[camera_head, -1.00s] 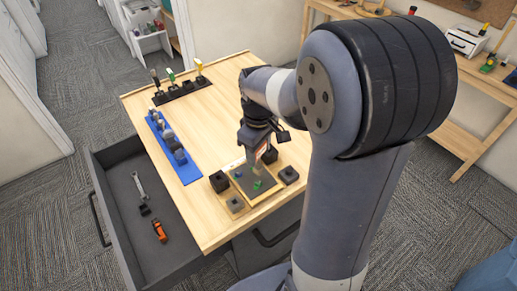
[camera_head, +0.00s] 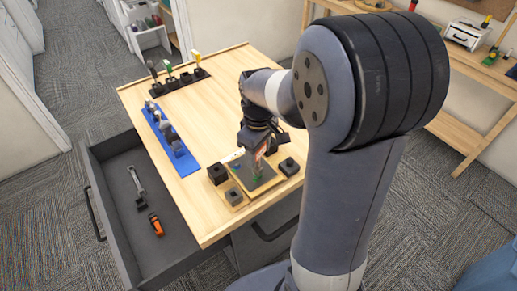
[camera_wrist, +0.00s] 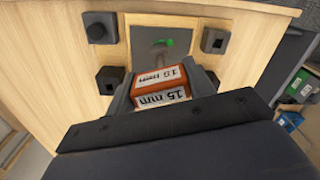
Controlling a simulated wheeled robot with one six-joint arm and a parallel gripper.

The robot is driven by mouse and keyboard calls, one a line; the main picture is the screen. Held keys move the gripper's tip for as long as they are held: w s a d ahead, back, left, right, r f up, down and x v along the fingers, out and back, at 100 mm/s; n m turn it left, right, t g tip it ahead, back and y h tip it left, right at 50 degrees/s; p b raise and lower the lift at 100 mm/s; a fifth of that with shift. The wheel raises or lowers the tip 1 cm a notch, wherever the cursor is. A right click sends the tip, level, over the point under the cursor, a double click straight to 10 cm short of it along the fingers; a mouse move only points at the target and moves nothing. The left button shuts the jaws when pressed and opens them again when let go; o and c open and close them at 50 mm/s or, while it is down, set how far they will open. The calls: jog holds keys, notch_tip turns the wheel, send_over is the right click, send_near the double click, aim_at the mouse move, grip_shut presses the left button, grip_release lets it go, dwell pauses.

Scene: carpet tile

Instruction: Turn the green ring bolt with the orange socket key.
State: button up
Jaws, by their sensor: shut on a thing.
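My gripper (camera_wrist: 163,92) is shut on the orange socket key (camera_wrist: 162,94), whose handle is marked 15 mm. In the head view my gripper (camera_head: 257,152) is above the dark plate (camera_head: 266,185), and the key reaches down toward it. The green ring bolt (camera_wrist: 167,42) shows just beyond the key's narrow shank in the wrist view. I cannot tell whether the key touches the bolt. In the head view the bolt is mostly hidden behind the key and gripper.
Dark blocks (camera_head: 217,174) and (camera_head: 289,166) flank the plate. A blue rack (camera_head: 171,146) and a dark tool holder (camera_head: 178,83) stand farther left on the table. The open drawer (camera_head: 127,240) holds a grey tool and an orange-black tool (camera_head: 156,224).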

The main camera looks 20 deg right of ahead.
jog(key=shift+f+b, duration=0.5)
jog(key=shift+f, duration=0.4)
jog(key=m, duration=0.3)
jog(key=shift+r, duration=0.15)
jog(key=m, duration=0.5)
jog(key=shift+m+p, duration=0.35)
jog(key=shift+m, duration=0.05)
jog(key=m, duration=0.4)
jog(key=shift+a, duration=0.1)
jog(key=m, duration=0.4)
